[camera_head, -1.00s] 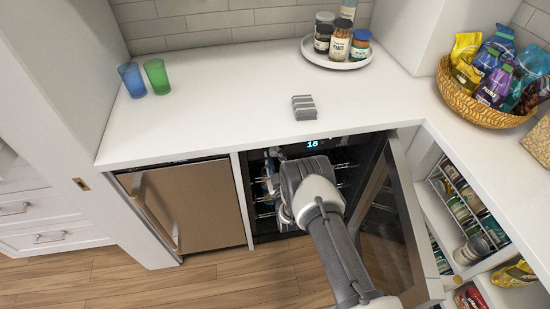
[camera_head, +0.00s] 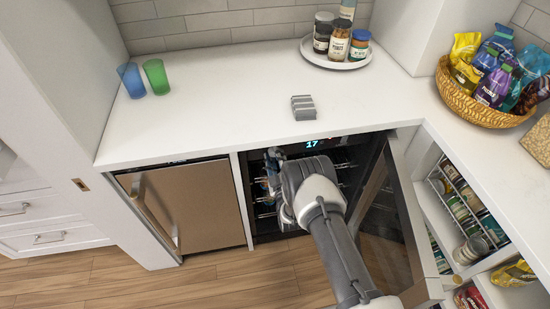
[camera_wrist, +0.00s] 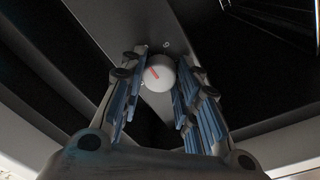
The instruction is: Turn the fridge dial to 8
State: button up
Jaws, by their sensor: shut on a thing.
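The fridge dial (camera_wrist: 160,78) is a round white knob with a red mark, in the middle of the wrist view. My gripper (camera_wrist: 160,66) has its blue-padded fingers on both sides of the dial and is shut on it. In the head view my gripper (camera_head: 274,180) reaches into the open fridge, and my wrist hides the dial. The fridge's lit display (camera_head: 312,144) reads 17. A small pale character shows above the dial in the wrist view; I cannot read it surely.
The glass fridge door (camera_head: 405,215) stands open to the right of my arm. A closed brown-fronted appliance (camera_head: 190,205) is at left. The counter (camera_head: 220,95) above holds grey pieces, two cups, a jar tray and a basket.

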jog(key=o, duration=1.1)
jog(key=shift+c, duration=0.2)
jog(key=v, duration=1.2)
jog(key=shift+f, duration=0.1)
